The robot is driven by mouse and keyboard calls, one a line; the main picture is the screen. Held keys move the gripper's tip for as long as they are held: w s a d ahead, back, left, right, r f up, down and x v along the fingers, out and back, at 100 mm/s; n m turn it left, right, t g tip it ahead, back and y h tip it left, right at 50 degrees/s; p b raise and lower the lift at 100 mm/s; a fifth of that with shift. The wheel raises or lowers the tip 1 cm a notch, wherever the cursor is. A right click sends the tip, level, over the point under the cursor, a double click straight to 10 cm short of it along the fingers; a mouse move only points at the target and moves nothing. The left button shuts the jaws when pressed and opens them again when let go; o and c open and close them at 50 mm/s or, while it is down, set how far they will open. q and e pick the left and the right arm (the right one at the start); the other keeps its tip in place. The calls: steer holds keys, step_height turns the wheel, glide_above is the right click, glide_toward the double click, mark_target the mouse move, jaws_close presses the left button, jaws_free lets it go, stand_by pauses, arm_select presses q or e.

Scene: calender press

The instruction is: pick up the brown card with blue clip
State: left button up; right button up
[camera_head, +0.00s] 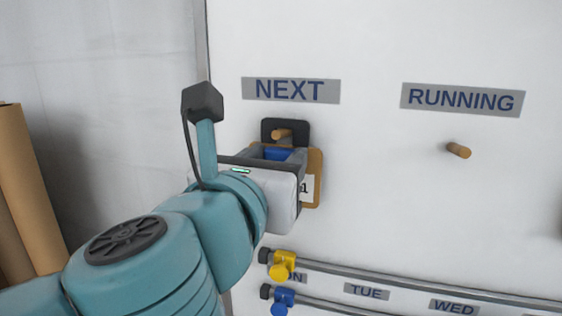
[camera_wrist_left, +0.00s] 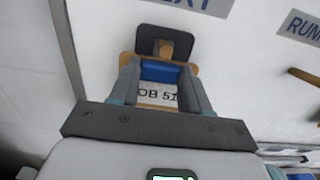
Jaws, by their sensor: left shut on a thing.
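The brown card (camera_head: 315,175) hangs on the white board under the NEXT label, with a white paper printed with text on it. Its blue clip (camera_head: 278,154) sits near the top of the card, between my gripper's fingers. In the left wrist view the blue clip (camera_wrist_left: 160,72) shows between the two fingers, with the card's paper (camera_wrist_left: 158,95) below it. My left gripper (camera_head: 283,155) is shut on the blue clip. A dark plate (camera_head: 297,130) with a wooden peg (camera_head: 281,134) is right above the clip. Much of the card is hidden by my gripper. My right gripper is not in view.
An empty wooden peg (camera_head: 459,150) sticks out under the RUNNING label (camera_head: 462,99). Below, two rails (camera_head: 400,279) carry a yellow clamp (camera_head: 282,265) and a blue clamp (camera_head: 283,300). Brown rolls (camera_head: 25,190) stand at the far left.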

arm_select(q)
steer(key=shift+s, duration=0.1)
steer(key=shift+r, duration=0.2)
steer(key=shift+s+a+r, duration=0.1)
steer(key=shift+s, duration=0.2)
steer(key=b+v, duration=0.2)
steer(key=v, duration=1.5)
steer(key=shift+s+b, duration=0.15)
steer(key=shift+b, duration=0.25)
steer(key=shift+r+p, duration=0.4)
steer(key=shift+p, duration=0.05)
steer(key=v, duration=0.2)
steer(key=r+p+v, duration=0.1)
steer(key=v, duration=0.1)
steer(key=shift+s+a, duration=0.15)
steer(key=shift+s, duration=0.1)
